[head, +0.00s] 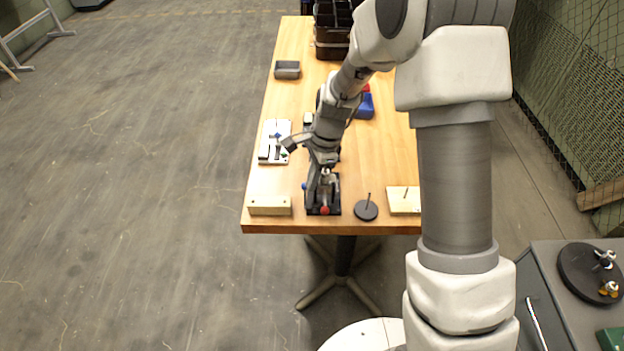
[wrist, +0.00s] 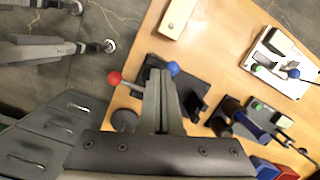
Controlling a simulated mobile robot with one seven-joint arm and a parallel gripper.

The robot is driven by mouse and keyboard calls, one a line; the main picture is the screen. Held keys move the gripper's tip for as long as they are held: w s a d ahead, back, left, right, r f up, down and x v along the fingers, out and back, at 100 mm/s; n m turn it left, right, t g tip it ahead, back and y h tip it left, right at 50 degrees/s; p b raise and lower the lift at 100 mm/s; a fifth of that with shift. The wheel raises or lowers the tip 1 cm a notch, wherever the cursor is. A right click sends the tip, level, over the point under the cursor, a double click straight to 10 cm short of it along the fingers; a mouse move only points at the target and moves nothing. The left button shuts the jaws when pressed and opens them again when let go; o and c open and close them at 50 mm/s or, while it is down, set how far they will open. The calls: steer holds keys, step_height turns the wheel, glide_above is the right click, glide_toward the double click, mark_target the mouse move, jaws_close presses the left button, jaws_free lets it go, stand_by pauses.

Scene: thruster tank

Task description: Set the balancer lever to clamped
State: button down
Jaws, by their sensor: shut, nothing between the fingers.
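A black-based fixture (head: 334,207) stands near the front edge of the wooden table. It carries a red ball knob (head: 324,210) at its front and a blue ball knob (head: 304,187) at its left. The wrist view also shows the red knob (wrist: 114,78) and the blue knob (wrist: 173,68). I cannot read any label naming the balancer lever or its clamped position. My gripper (head: 324,178) points down over the fixture, shut and empty. In the wrist view my fingers (wrist: 164,85) hide the fixture's middle, and contact with it cannot be told.
A pale block (head: 270,206) lies left of the fixture; a black disc with a pin (head: 366,210) and a pale plate (head: 405,199) lie right. A white switch panel (head: 275,142), a grey tray (head: 287,70) and a blue bin (head: 365,107) stand farther back.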

steer(key=shift+s, duration=0.15)
steer(key=shift+s+f, duration=0.25)
steer(key=shift+s, duration=0.4)
steer(key=shift+r, duration=0.1)
